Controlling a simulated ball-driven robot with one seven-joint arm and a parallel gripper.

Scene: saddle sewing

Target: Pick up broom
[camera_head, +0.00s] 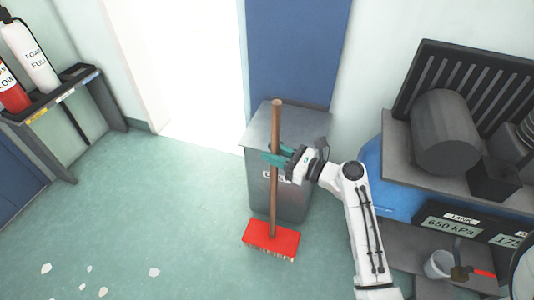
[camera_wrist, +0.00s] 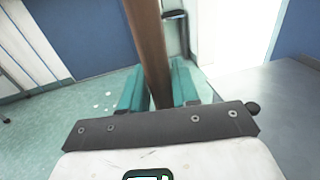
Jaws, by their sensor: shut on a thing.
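The broom has a long brown wooden handle (camera_head: 275,185) and a red head (camera_head: 271,239) with pale bristles. It stands nearly upright with the head low, in front of a grey metal bin; I cannot tell whether the bristles touch the floor. My gripper (camera_head: 276,156) has teal fingers and is shut on the upper part of the handle. In the wrist view the handle (camera_wrist: 150,50) runs between the two teal fingers of my gripper (camera_wrist: 159,88). The broom's head is out of sight in the wrist view.
The grey bin (camera_head: 291,198) stands right behind the broom. A compressor tank unit (camera_head: 443,132) is at the right. A rack (camera_head: 68,85) with fire extinguishers (camera_head: 28,55) is at the left. The green floor (camera_head: 160,210) left of the broom is mostly clear, with pale patches.

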